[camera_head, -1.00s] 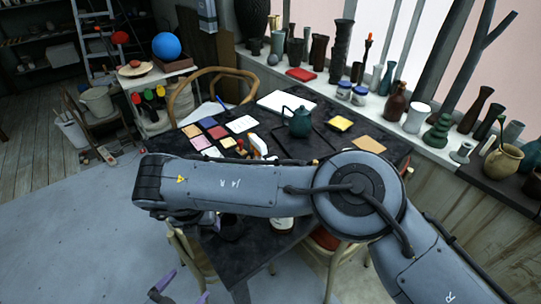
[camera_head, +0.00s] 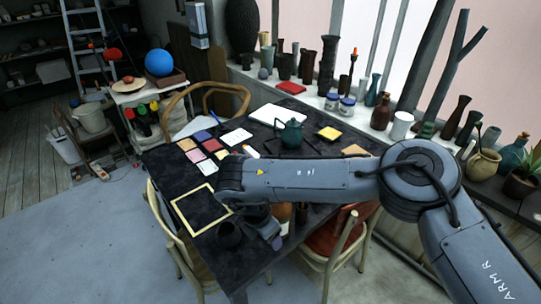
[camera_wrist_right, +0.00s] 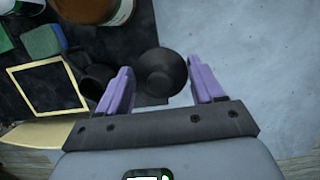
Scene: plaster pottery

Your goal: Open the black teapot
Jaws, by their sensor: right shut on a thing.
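The black teapot (camera_head: 229,236) stands near the front edge of the dark table, partly hidden by my right arm. In the right wrist view, dark pottery (camera_wrist_right: 94,78) beside the left finger appears to be part of it. A round black lid-like piece (camera_wrist_right: 160,72) shows between the purple fingers of my right gripper (camera_wrist_right: 160,88). My right gripper is shut on this piece, which looks to be to the side of the pot; its height is unclear. In the head view, the right gripper (camera_head: 272,238) is just right of the teapot. My left gripper is out of view.
A yellow-edged square (camera_head: 180,218) lies left of the teapot. A green teapot (camera_head: 289,135) and colored tiles (camera_head: 203,136) are farther back. A brown bottle (camera_wrist_right: 90,8) and green block (camera_wrist_right: 42,41) stand close by. Chairs (camera_head: 166,230) flank the table.

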